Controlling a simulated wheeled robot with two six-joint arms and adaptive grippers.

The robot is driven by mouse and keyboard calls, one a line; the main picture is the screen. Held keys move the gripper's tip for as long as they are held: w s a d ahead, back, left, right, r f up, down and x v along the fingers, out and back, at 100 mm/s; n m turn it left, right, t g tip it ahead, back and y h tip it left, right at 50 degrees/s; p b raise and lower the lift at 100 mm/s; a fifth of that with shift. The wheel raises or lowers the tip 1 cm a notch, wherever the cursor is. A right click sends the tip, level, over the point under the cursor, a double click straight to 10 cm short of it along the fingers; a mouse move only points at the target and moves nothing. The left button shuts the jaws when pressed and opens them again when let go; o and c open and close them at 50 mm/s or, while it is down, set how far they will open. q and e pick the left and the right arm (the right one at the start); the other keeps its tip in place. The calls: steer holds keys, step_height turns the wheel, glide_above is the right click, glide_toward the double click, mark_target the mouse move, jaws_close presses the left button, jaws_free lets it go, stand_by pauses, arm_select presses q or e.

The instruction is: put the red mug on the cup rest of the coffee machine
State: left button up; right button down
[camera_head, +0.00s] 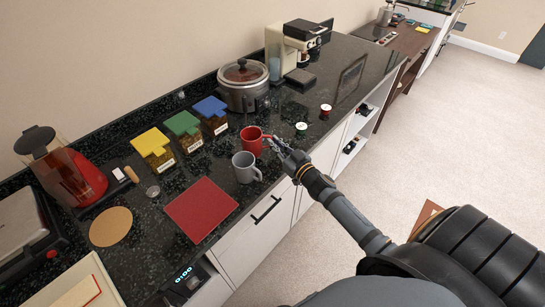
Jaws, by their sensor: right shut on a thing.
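The red mug (251,142) is on or just above the dark counter, behind a grey mug (246,168); I cannot tell if it touches the counter. My right gripper (272,142) is shut on the red mug at its right side. The gripper partly hides that side of the mug. The coffee machine (290,50) is cream and black and stands at the back of the counter. Its cup rest (300,76) is low at its front and looks empty. My left gripper is not in view.
A slow cooker (243,86) stands between the mugs and the coffee machine. Two small pods (326,110) lie right of the mug. Jars with yellow, green and blue lids (183,123) stand to the left. A red mat (201,208) lies in front. The counter right of the machine is fairly clear.

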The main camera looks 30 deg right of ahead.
steer(key=f, duration=0.1)
steer(key=f+b, duration=0.1)
steer(key=shift+s+f, duration=0.25)
steer(key=shift+f, duration=0.1)
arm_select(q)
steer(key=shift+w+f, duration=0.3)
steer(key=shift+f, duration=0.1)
arm_select(e)
steer(key=shift+w+f, duration=0.15)
steer(key=shift+f, duration=0.2)
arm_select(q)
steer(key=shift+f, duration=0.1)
arm_select(e)
steer(key=shift+f, duration=0.1)
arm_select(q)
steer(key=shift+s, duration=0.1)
arm_select(e)
steer(key=c, duration=1.4)
jaws_free()
steer(key=shift+c, duration=0.2)
